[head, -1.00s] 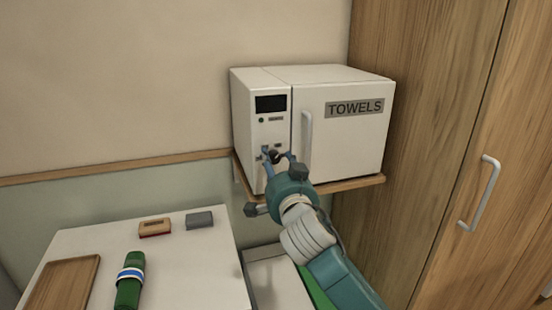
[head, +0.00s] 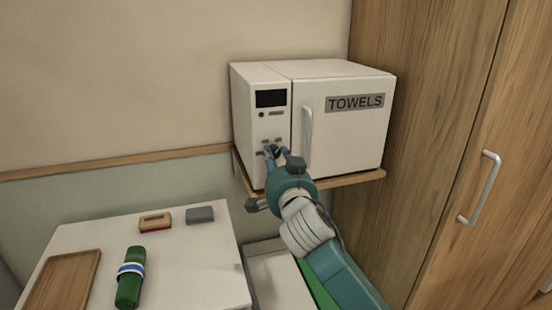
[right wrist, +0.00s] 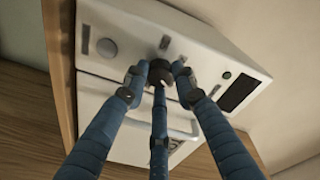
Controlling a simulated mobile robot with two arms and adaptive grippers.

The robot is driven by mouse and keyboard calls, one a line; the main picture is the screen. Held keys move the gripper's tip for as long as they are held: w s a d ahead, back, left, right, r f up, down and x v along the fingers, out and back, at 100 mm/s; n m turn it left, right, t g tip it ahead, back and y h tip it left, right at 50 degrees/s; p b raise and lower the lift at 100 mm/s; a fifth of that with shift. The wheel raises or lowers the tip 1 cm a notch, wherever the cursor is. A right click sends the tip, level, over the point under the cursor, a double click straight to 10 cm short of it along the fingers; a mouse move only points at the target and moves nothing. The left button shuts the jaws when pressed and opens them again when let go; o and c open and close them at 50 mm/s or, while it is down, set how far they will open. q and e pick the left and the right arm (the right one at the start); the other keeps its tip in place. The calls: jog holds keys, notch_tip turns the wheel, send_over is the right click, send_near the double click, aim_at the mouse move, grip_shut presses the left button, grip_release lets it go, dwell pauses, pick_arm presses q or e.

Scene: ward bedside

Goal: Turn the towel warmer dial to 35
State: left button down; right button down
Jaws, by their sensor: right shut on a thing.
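The white towel warmer (head: 345,138) stands on a wooden wall shelf, its door marked TOWELS. Its narrow control panel (head: 270,124) has a dark display (head: 271,98) with no readable figures. The dark dial (right wrist: 160,72) is low on this panel. My right gripper (head: 275,151) has its blue fingers shut around the dial, hiding most of it in the head view. In the right wrist view the fingertips sit close about the dial. The scale marks and the dial's setting cannot be read. My left gripper is not in view.
The warmer's vertical door handle (head: 307,132) is just right of my fingers. A wooden cabinet (head: 440,120) stands at the right. At lower left, a white table (head: 195,265) carries a wooden tray (head: 63,280), a green rolled item (head: 131,283) and two small blocks.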

jog(key=n, duration=0.3)
jog(key=shift+f+b, duration=0.1)
jog(key=shift+b, duration=0.2)
jog(key=n, duration=0.3)
jog(key=shift+t, duration=0.3)
jog(key=n, duration=0.3)
jog(key=shift+d+n+y+p, duration=0.1)
jog(key=shift+n+y+p, duration=0.25)
jog(key=shift+n+y, duration=0.05)
jog(key=n+p, duration=0.1)
jog(key=n, duration=0.3)
jog(key=shift+y, duration=0.3)
jog(key=n+p, duration=0.1)
jog(key=n, duration=0.3)
jog(key=shift+y+p, duration=0.3)
jog(key=shift+y, duration=0.1)
jog(key=n+p, duration=0.1)
jog(key=n, duration=0.3)
jog(key=shift+w+d+y+p, duration=0.1)
jog(key=shift+y+p, duration=0.2)
jog(key=shift+p, duration=0.1)
jog(key=n+p, duration=0.3)
jog(key=n, duration=0.2)
jog(key=shift+y, duration=0.3)
jog(key=shift+n+g+p, duration=0.4)
jog(key=shift+n, duration=0.8)
